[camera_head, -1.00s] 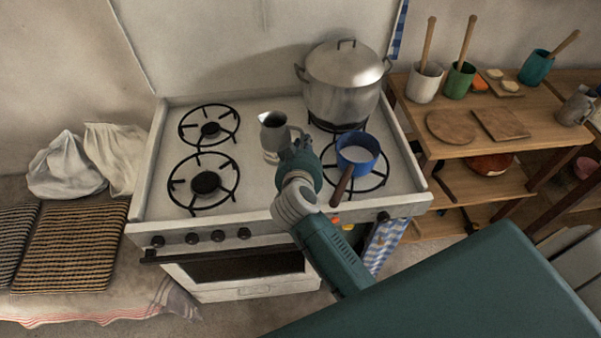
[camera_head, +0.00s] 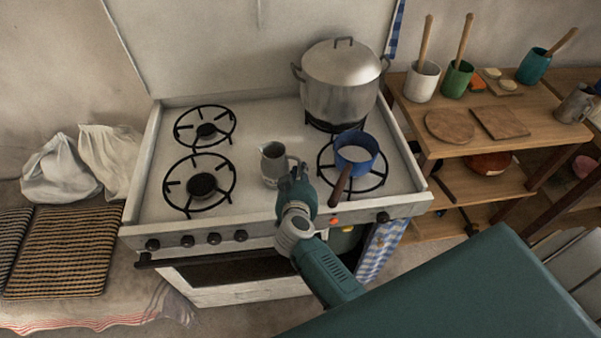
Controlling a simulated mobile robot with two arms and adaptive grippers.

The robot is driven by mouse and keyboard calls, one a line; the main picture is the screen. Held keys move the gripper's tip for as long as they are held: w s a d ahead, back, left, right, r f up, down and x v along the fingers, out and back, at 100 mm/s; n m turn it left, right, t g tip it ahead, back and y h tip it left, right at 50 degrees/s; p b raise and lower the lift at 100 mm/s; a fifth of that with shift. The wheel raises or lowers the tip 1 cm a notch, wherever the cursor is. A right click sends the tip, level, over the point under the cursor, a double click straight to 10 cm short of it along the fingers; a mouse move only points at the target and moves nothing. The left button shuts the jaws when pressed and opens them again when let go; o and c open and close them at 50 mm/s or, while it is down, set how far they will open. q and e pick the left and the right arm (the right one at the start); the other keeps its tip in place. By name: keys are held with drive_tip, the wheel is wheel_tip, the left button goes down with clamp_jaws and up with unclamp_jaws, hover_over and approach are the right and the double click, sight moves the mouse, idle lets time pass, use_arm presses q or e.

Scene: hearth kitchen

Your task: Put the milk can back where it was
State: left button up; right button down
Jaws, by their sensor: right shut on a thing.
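The milk can (camera_head: 273,162), a small grey metal jug, is upright at the stovetop between the left burners and the blue pan. My right gripper (camera_head: 291,177) is shut on its handle side, at the can's near right. The gripper hides part of that side. The can's base looks level with the white stovetop (camera_head: 260,120), but I cannot tell if it rests there. My left gripper is out of view.
A blue pan (camera_head: 357,153) with white contents stands close right, its handle pointing towards my right gripper. A large lidded pot (camera_head: 342,84) is behind. The left burners (camera_head: 202,184) are empty. A wooden shelf (camera_head: 430,139) stands to the right.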

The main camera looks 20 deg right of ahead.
drive_tip(key=c, duration=1.7)
unclamp_jaws()
drive_tip(key=shift+f, duration=0.15)
drive_tip(key=shift+r, duration=0.25)
drive_tip(key=v, duration=1.2)
drive_tip(key=shift+a+f, duration=0.1)
